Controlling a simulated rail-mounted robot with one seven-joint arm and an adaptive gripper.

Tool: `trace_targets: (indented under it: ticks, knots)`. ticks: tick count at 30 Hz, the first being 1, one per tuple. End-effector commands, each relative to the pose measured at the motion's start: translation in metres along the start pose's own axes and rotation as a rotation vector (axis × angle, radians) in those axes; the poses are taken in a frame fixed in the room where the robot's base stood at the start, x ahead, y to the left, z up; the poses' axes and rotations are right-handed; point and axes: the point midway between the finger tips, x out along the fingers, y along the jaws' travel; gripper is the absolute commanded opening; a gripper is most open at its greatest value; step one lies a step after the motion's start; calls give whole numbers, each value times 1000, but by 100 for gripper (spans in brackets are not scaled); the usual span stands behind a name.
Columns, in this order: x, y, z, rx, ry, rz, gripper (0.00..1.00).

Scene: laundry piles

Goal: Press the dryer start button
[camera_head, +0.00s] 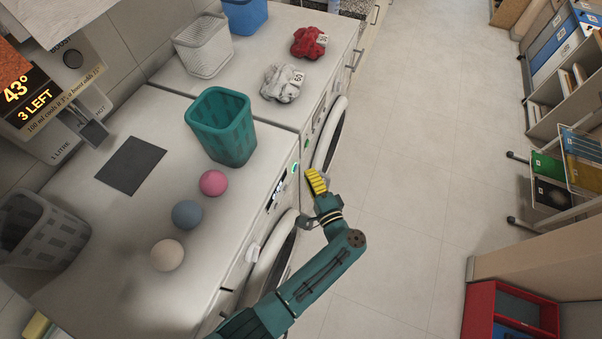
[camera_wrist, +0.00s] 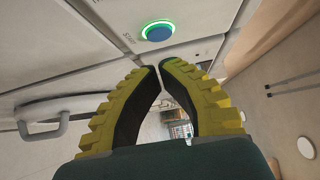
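In the wrist view, a round blue button (camera_wrist: 158,32) with a glowing green ring sits on a white front panel, with "Start" lettering beside it. In the head view, a small green spot (camera_head: 295,167) shows on the near white machine's front (camera_head: 262,222), near its far edge. My gripper (camera_head: 314,181) has yellow ribbed fingers and is beside that front, over the aisle. In the wrist view, the fingertips (camera_wrist: 161,66) come together with at most a thin gap and nothing between them. They appear just below the button in the picture, apart from it.
A second white machine (camera_head: 335,62) stands beyond the first. A door handle (camera_wrist: 45,122) juts out at the left in the wrist view. On top are a teal basket (camera_head: 222,125) and three balls, including a pink one (camera_head: 213,183). The aisle floor (camera_head: 410,180) is clear.

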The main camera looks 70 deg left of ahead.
Motion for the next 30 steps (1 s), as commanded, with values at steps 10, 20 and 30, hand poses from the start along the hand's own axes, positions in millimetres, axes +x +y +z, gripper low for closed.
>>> trace_targets:
  ticks: [10,20,30]
  knots:
    - [-83,2,-4,-1,7,1,0]
    - [-104,0,-4,-1,2,0,0]
    - [-103,0,-4,0,2,0,0]
